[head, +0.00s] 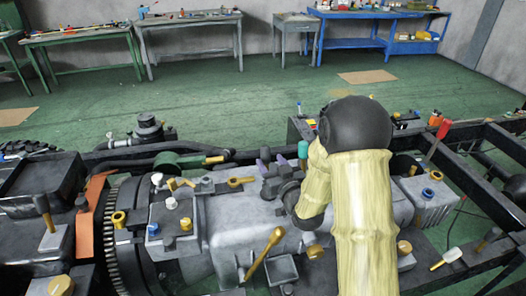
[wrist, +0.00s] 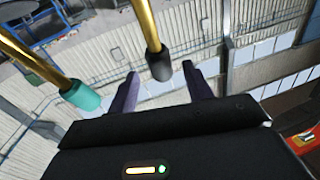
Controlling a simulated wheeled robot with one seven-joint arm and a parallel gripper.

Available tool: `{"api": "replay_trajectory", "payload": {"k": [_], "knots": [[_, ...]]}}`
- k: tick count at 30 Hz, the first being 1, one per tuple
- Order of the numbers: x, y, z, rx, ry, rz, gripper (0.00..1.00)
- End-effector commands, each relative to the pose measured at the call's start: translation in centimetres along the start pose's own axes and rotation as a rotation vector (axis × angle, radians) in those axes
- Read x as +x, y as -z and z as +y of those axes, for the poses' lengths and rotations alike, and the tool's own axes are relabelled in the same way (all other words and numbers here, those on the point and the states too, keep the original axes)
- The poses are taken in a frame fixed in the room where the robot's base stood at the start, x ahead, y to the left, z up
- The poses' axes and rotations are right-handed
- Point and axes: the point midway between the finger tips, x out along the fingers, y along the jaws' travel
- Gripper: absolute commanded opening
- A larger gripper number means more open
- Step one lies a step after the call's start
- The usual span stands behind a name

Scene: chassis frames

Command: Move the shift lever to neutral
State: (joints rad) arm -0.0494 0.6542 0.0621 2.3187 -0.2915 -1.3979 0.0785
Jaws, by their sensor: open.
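In the wrist view, a brass rod lever with a black knob (wrist: 158,64) reaches in from the top, its knob appearing between my two purple fingertips. A second brass lever with a teal knob (wrist: 84,95) stands left of my fingers. I cannot tell for sure which is the shift lever. My gripper (wrist: 161,72) is open, with no visible contact on either knob. In the head view, my gripper (head: 273,158) is over the grey gearbox housing (head: 225,215), and the teal knob (head: 303,149) shows just right of it. The black knob is not distinguishable there.
A red-handled lever (head: 438,134) stands at the right and a tilted brass lever (head: 264,252) in front. A toothed flywheel (head: 116,230) is at the left. Dark frame rails (head: 480,180) run along the chassis.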

Motion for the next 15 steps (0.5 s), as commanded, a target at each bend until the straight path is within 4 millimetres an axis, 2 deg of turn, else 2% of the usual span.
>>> {"api": "replay_trajectory", "payload": {"k": [9,15], "knots": [[4.6,0.2,-0.1,0.0,0.001,0.001,0.5],[6.3,0.1,0.5,0.001,-0.007,0.0,0.5]]}}
